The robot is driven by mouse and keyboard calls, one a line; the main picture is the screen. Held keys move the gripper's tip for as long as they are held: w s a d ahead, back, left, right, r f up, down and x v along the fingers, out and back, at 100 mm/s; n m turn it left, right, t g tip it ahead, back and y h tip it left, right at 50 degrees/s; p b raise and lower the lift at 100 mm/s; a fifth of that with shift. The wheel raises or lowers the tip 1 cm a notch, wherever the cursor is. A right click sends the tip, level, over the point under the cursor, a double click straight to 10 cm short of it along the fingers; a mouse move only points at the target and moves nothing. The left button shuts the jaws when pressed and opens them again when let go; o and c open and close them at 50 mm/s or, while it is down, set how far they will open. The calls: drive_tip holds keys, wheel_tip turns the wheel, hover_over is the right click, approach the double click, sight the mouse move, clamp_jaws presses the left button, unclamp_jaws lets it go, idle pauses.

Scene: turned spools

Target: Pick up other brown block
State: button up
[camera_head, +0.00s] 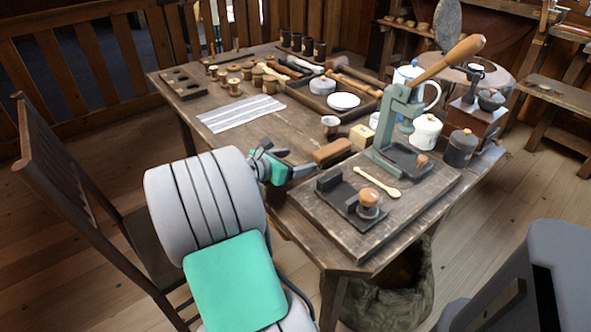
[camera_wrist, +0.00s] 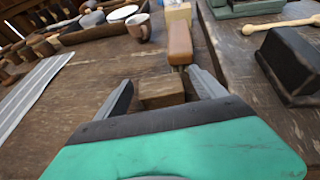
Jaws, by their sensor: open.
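A small brown block (camera_wrist: 162,93) lies on the wooden table between the two fingers of my gripper (camera_wrist: 160,78) in the wrist view. The fingers are spread, with a gap on both sides of the block. In the head view my gripper (camera_head: 289,160) is low at the table's near left edge, and the small block is mostly hidden by it. A longer reddish-brown block (camera_wrist: 180,42) lies just beyond the small one, with a metal piece at its near end. It also shows in the head view (camera_head: 333,151), right of my gripper.
A raised board (camera_head: 310,205) with a green press (camera_head: 395,120) stands to the right. A cup (camera_head: 330,124), a pale wood block (camera_head: 362,136) and a tray of tools (camera_head: 300,95) lie beyond. A striped cloth (camera_head: 240,113) lies left, with bare table around it.

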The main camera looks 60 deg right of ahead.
drive_tip(key=shift+d, duration=0.15)
drive_tip(key=shift+c, duration=0.2)
drive_tip(key=c, duration=1.4)
